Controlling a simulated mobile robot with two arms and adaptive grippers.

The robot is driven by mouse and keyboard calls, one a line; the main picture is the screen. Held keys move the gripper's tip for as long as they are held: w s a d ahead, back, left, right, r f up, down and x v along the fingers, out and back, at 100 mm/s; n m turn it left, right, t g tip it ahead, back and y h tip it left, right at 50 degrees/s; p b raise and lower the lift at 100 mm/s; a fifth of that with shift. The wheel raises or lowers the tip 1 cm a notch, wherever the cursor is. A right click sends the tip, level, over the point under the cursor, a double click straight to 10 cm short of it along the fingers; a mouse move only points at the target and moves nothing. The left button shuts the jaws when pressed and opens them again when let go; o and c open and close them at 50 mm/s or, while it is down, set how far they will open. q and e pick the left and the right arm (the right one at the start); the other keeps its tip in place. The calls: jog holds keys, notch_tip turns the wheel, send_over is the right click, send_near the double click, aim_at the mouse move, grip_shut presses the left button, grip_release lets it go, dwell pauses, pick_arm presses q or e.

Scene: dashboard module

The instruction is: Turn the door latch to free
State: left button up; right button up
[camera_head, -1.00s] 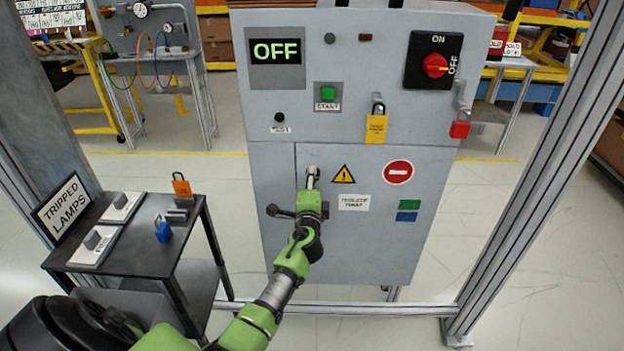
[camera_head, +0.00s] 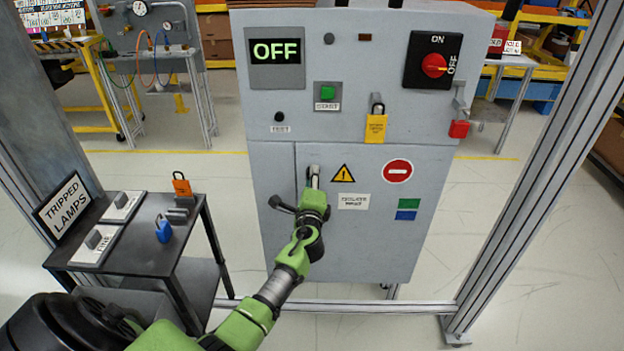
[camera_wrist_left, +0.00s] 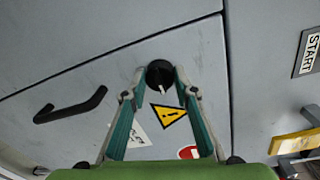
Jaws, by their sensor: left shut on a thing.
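The door latch is a round black knob (camera_wrist_left: 159,73) with a small white mark, on the grey cabinet door (camera_head: 345,245). My left gripper (camera_head: 314,172) reaches the door's upper left part in the head view and hides the latch there. In the left wrist view my left gripper (camera_wrist_left: 160,80) has its two fingertips on either side of the knob, shut on it. The white mark points down in that view. My right gripper is in neither view now.
A bent black door handle (camera_wrist_left: 70,107) is beside the latch in the wrist view. The cabinet carries an OFF display (camera_head: 276,51), a red rotary switch (camera_head: 434,65) and a yellow padlock (camera_head: 376,128). A dark side table (camera_head: 150,245) stands left of my arm.

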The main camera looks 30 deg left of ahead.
pick_arm(q)
jog(key=o, duration=1.1)
jog(key=shift+a+r, duration=0.15)
jog(key=v, duration=1.2)
